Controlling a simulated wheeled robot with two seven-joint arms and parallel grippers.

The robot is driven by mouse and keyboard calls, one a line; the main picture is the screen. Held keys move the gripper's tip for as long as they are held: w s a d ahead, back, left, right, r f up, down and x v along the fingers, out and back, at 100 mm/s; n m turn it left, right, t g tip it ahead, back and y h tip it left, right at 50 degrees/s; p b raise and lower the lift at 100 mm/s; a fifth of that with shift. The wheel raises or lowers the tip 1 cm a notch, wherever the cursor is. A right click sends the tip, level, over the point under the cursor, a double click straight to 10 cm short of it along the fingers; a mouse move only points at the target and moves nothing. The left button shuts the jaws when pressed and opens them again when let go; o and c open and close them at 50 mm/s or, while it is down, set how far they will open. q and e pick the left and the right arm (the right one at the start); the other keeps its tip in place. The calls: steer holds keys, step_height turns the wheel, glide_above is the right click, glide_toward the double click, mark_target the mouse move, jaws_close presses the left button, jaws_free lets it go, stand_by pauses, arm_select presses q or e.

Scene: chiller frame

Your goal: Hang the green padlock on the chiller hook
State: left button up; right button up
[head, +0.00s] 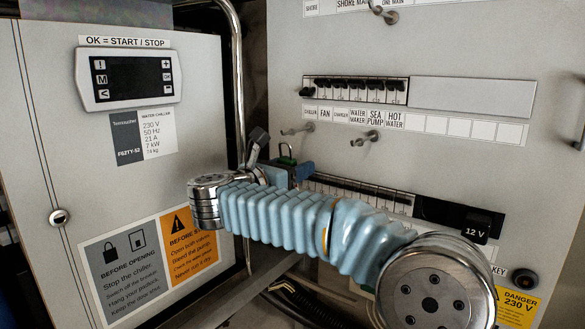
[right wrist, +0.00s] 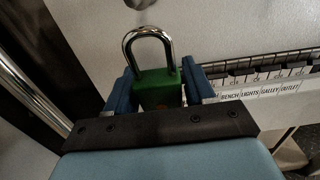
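The green padlock (right wrist: 158,92) is upright between the two blue fingers of my right gripper (right wrist: 160,88) in the right wrist view. Its silver shackle points up, clear of the fingers. In the head view the padlock (head: 286,160) is mostly hidden by my right gripper (head: 290,170), and only its top and shackle show. The chiller hook (head: 297,130) is a small metal peg on the panel under the CHILLER label. In the head view the shackle appears just below and left of this hook, with no visible contact. My left gripper is not in view.
A second hook (head: 364,137) sticks out to the right, and another hook (head: 384,13) is higher up. A switch row (head: 355,90) lies above the labels. A metal pipe (head: 238,80) and the chiller box (head: 180,200) stand at the left.

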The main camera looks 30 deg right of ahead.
steer(key=o, duration=0.4)
steer(key=shift+c, duration=0.2)
